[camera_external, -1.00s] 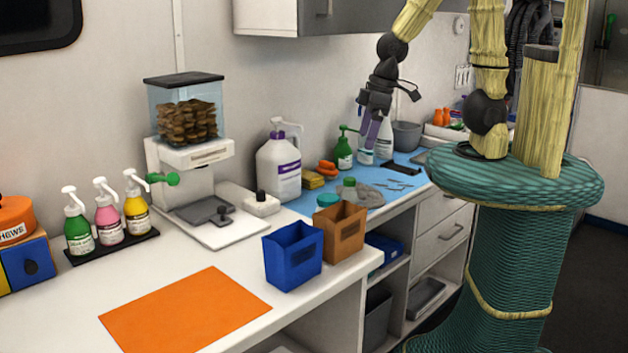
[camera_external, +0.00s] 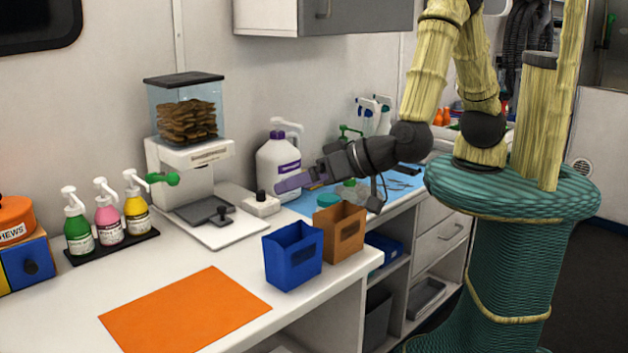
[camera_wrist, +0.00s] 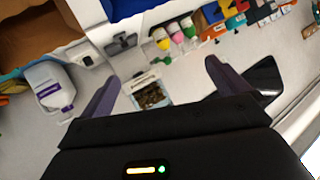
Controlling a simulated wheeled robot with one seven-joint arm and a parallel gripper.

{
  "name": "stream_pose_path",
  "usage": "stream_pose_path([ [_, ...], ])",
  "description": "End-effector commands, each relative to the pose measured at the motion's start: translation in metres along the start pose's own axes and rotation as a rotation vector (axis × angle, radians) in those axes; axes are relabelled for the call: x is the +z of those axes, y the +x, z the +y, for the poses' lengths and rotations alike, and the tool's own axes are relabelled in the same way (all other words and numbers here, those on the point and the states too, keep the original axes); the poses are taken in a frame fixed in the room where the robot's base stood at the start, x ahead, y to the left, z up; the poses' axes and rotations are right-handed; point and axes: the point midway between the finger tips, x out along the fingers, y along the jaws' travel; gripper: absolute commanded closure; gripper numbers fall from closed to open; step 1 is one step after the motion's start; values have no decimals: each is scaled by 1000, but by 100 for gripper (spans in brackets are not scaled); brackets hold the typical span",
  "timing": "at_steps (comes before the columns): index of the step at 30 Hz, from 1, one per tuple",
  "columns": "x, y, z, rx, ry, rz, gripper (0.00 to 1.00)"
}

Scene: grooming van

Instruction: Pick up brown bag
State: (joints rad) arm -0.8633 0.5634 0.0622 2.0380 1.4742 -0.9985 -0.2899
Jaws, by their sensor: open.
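The brown bag (camera_external: 338,236) is an upright, open-topped box with a cut-out in its front. It stands on the white counter just right of the blue bag (camera_external: 291,257). My gripper (camera_external: 292,183) has purple fingers and points left, above the bags in the outside view. In the wrist view my gripper (camera_wrist: 160,75) has its fingers apart with nothing held between them. The brown bag (camera_wrist: 38,32) fills the upper left corner of the wrist view, off to the side of the fingers and partly cut off. The blue bag (camera_wrist: 128,8) shows at the top edge.
A treat dispenser (camera_external: 190,140) and a white jug (camera_external: 278,168) stand behind the bags. Pump bottles (camera_external: 108,215) stand at left. A blue mat (camera_external: 300,204) with small items lies behind the brown bag. The orange mat (camera_external: 185,310) is bare.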

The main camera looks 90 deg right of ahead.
Motion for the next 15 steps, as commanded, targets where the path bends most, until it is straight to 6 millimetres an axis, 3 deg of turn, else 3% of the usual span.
stream_pose_path([
  [1, 20, -12, -3, 37, -4, 27, 0],
  [9, 99, -96, 22, 329, -67, 184, 0],
  [12, 116, -123, 34, 412, -101, 221, 0],
  [15, 123, -136, 41, 454, -120, 238, 0],
])
